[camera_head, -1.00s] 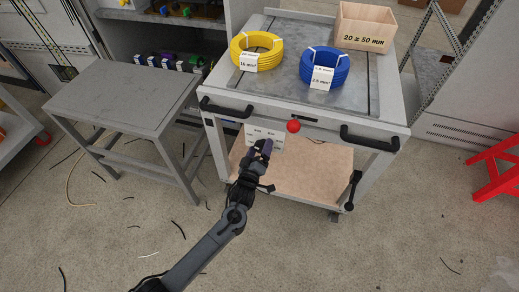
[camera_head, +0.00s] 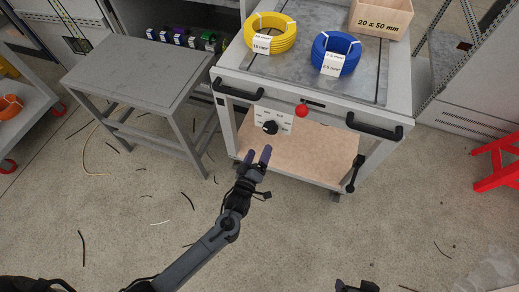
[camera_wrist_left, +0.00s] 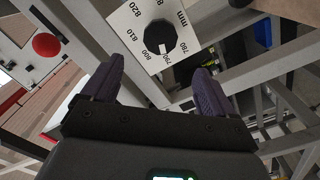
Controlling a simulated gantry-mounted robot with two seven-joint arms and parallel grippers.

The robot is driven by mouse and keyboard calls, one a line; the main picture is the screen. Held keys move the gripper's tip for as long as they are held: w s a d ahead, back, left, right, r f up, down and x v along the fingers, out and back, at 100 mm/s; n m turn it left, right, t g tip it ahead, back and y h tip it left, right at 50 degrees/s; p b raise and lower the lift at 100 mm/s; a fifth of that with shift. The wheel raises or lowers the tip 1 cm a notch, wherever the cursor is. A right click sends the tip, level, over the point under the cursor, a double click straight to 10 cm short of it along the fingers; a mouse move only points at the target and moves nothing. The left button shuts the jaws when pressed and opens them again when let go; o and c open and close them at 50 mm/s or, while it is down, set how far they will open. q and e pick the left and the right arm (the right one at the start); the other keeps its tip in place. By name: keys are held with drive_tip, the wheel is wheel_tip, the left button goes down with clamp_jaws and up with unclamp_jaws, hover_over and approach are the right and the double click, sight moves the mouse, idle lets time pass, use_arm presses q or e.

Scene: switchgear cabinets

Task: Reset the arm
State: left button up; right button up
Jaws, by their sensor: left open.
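My left gripper (camera_head: 258,156) is open and empty in front of the workbench, below a white dial plate (camera_head: 285,123) with a black knob (camera_head: 269,127). In the left wrist view the two purple-grey fingers (camera_wrist_left: 158,85) are spread apart. The knob (camera_wrist_left: 159,37) lies beyond and between them, apart from the fingertips. The dial plate (camera_wrist_left: 128,18) carries numbers such as 790, 800, 810 and 820 and "mm". My right gripper is not clearly in view; only a dark piece shows at the bottom edge of the head view.
A red ball-shaped knob (camera_head: 302,110) sits right of the dial. The workbench (camera_head: 303,82) has black handles and carries yellow (camera_head: 270,33) and blue (camera_head: 336,53) cable coils and a box (camera_head: 381,18). A grey table (camera_head: 140,72) stands left; a red stand (camera_head: 497,160) is at right.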

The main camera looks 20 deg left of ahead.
idle(0.3)
use_arm(q)
drive_tip(key=s+a+r+m+g+h+p, duration=0.25)
drive_tip(key=s+r+m+g+p, duration=1.1)
drive_tip(key=s+r+p, duration=1.4)
drive_tip(key=r+p, duration=3)
drive_tip(key=r, duration=0.3)
drive_tip(key=shift+a+r+n+g+y, duration=0.25)
drive_tip(key=shift+r+n+g+y, duration=0.1)
drive_tip(key=shift+n+g, duration=0.1)
drive_tip(key=shift+s, duration=0.1)
